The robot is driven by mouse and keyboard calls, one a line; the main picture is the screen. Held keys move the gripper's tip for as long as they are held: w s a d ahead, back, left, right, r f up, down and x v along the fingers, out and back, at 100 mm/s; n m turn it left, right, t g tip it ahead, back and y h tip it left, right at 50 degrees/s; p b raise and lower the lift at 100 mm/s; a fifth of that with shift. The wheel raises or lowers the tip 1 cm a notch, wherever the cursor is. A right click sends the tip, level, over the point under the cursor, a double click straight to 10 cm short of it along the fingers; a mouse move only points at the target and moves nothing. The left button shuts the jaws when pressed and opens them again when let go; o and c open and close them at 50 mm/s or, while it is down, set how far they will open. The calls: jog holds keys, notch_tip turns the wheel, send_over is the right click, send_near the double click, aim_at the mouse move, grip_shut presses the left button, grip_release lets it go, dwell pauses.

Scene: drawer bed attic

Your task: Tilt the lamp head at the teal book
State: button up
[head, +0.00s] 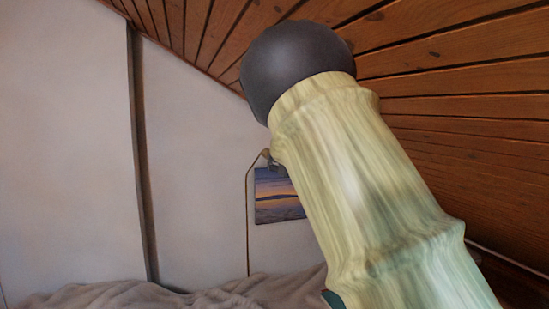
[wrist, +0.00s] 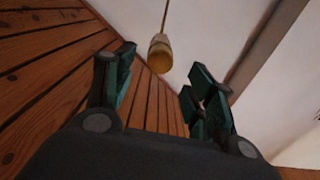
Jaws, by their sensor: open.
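The lamp shows in the head view as a thin brass stem (head: 247,220) that rises from behind the bed and bends over at the top. Its small lamp head (head: 267,155) is partly hidden behind my arm. In the wrist view the lamp head (wrist: 160,54) is a small tan-and-amber piece on a thin rod, at top centre. My gripper (wrist: 160,75) is open, with dark green fingers left and right. The lamp head appears in the gap, beyond the fingertips, with nothing gripped. I cannot make out the teal book in either view.
A rumpled grey-brown bed cover (head: 110,295) lies along the bottom. A sunset picture (head: 278,197) hangs behind the lamp. The sloped wooden plank ceiling (head: 460,90) closes in on the right. A dark post (head: 139,150) runs up the pale wall. My arm blocks much of the view.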

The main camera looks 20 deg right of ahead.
jog(key=shift+w+a+p, duration=0.15)
jog(key=shift+w+p, duration=0.65)
jog(key=shift+w, duration=3)
jog(key=c, duration=0.9)
jog(key=shift+c, duration=0.2)
jog(key=shift+n+b, duration=0.65)
jog(key=shift+n, duration=0.75)
